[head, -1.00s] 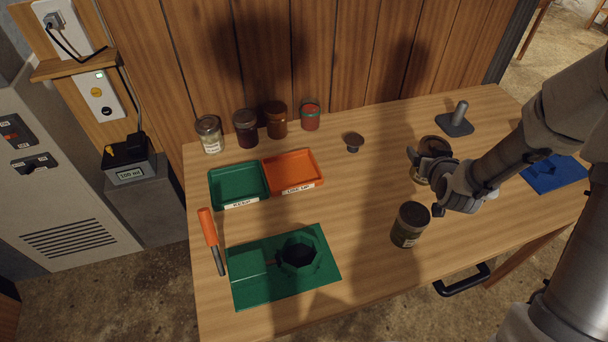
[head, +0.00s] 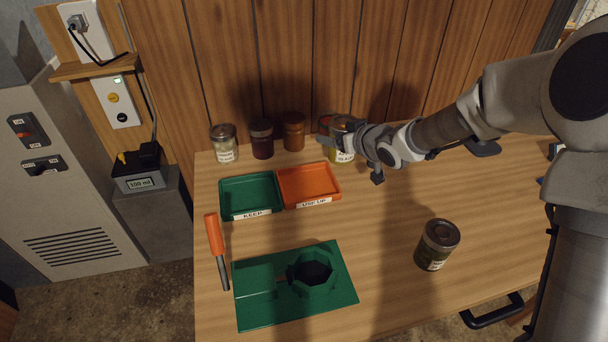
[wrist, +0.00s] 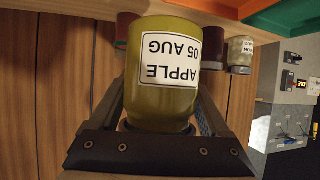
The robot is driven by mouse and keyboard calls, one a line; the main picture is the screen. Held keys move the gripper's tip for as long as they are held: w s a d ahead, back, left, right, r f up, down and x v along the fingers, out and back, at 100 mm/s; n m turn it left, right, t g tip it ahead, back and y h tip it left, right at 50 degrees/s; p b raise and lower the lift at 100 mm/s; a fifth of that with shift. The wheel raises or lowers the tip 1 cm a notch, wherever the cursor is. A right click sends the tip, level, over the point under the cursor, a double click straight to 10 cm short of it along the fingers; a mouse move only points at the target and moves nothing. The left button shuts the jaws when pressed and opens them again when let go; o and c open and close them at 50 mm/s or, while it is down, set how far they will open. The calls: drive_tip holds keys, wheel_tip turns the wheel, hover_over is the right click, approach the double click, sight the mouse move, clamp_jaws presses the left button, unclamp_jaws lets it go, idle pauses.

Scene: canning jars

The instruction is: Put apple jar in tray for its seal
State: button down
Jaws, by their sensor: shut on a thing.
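My gripper (head: 345,137) is shut on the apple jar (head: 343,156), an olive-yellow jar at the back of the table, right of the orange tray. In the wrist view the apple jar (wrist: 162,92) sits between the fingers, and its white label reads "APPLE 05 AUG", inverted in the picture. Whether its base touches the table is hard to tell. The green tray (head: 225,209) is labelled KEEP. The orange tray (head: 336,186) beside it is labelled USE UP. Both trays look empty. The jar's seal cannot be made out.
Several jars stand behind the trays: a pale one (head: 225,150), a dark red one (head: 262,143) and a brown one (head: 293,136). Another dark-lidded jar (head: 435,250) stands at front right. A green fixture (head: 340,262) and orange-handled tool (head: 214,235) lie in front. The table's middle is clear.

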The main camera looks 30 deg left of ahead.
drive_tip(key=s+a+f+b, duration=0.1)
drive_tip(key=a, duration=0.1)
drive_tip(key=s+a+f, duration=0.1)
drive_tip(key=a+f, duration=0.1)
drive_tip(key=s+a+f+b, duration=0.1)
drive_tip(key=s+a, duration=0.1)
drive_tip(key=a, duration=0.1)
drive_tip(key=shift+s+f+b, duration=0.1)
drive_tip(key=shift+f+b, duration=0.2)
drive_tip(key=shift+f, duration=0.1)
drive_tip(key=shift+f+b, duration=0.45)
drive_tip(key=shift+f, duration=1.5)
drive_tip(key=shift+f, duration=0.15)
unclamp_jaws()
